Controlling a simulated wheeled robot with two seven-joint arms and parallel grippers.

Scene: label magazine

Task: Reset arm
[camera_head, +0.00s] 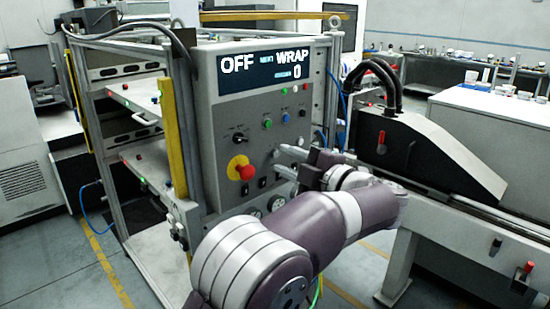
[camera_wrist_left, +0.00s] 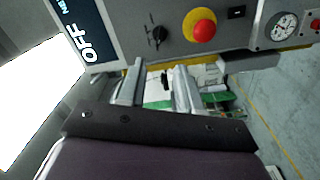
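My left arm reaches in from the bottom of the head view, and its gripper (camera_head: 280,161) is in front of the right part of the grey control panel (camera_head: 222,130). Its two fingers are apart with nothing between them; the gap also shows in the left wrist view (camera_wrist_left: 159,76). The fingers partly cover the panel's right edge; whether they touch it I cannot tell. The panel display (camera_head: 262,70) reads OFF, WRAP and 0. A red mushroom button (camera_head: 246,172) on a yellow plate sits left of the gripper. My right gripper is not in view.
A black-covered machine (camera_head: 425,145) with hoses stands to the right, with a rail below it. A metal frame with shelves (camera_head: 135,130) and a yellow post (camera_head: 173,139) stands left of the panel. A dark rotary knob (camera_wrist_left: 158,35) is beside the red button.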

